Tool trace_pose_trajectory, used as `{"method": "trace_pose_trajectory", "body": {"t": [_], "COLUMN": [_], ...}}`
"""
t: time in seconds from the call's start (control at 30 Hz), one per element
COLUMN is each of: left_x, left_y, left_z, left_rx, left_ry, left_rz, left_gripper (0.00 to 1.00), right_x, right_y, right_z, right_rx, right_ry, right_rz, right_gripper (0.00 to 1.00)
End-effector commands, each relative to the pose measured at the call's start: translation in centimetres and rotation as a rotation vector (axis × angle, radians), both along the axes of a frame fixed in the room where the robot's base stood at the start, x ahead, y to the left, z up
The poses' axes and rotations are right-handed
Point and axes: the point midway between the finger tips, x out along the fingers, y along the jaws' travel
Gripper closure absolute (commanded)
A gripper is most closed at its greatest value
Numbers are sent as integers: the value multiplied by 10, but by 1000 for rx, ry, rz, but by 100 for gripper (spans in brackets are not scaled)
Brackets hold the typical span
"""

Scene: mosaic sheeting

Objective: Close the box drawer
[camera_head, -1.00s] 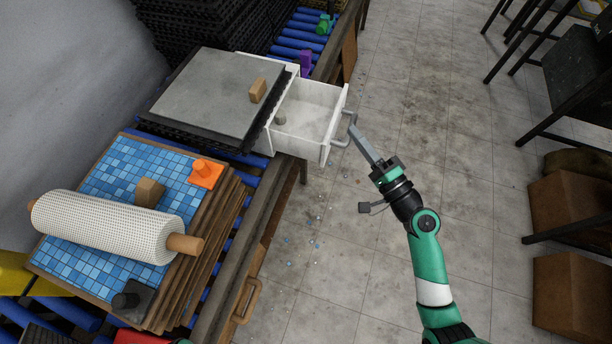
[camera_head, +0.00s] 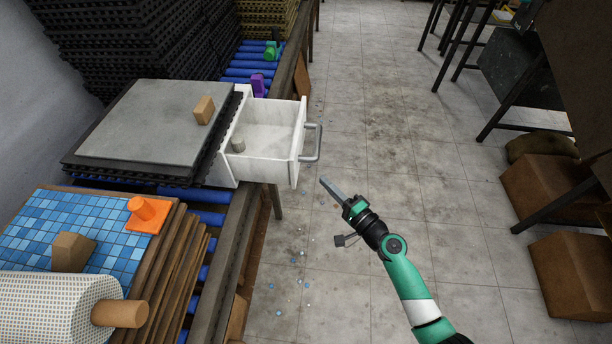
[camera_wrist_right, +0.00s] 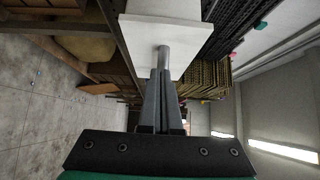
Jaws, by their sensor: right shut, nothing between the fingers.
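The white box drawer (camera_head: 272,135) is pulled out to the right from under a grey slab on a black base. A small grey cylinder (camera_head: 238,143) lies inside it. Its grey bar handle (camera_head: 315,143) is on the drawer's right face. My right gripper (camera_head: 324,182) is shut and empty, just below and apart from the handle in the head view. In the right wrist view the shut fingers (camera_wrist_right: 160,75) point towards the white drawer front (camera_wrist_right: 155,35), with the handle (camera_wrist_right: 162,57) at their tips; contact cannot be told. My left gripper is out of view.
The grey slab (camera_head: 155,120) bears a wooden block (camera_head: 204,109). A blue mosaic sheet (camera_head: 80,225) with a mesh roll (camera_head: 50,310) and an orange tool (camera_head: 147,211) lies nearer. Blue rollers (camera_head: 250,70) run beneath.

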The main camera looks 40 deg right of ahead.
Motion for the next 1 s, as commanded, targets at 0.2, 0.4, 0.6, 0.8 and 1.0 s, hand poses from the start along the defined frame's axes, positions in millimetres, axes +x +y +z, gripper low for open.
{"method": "trace_pose_trajectory", "body": {"t": [0.2,0.4,0.6,0.8,1.0], "left_x": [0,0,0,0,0], "left_y": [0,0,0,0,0], "left_z": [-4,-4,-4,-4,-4], "left_rx": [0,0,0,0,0], "left_ry": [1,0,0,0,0], "left_rz": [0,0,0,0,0], "left_gripper": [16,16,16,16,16], "right_x": [43,60,62,62,64], "right_y": [7,20,22,22,19], "right_z": [0,0,0,0,0], "right_rx": [-1,-1,-1,-1,-1], "right_ry": [0,0,0,0,0], "right_rz": [6,2,0,0,-14], "right_gripper": [100,100,100,100,100]}}
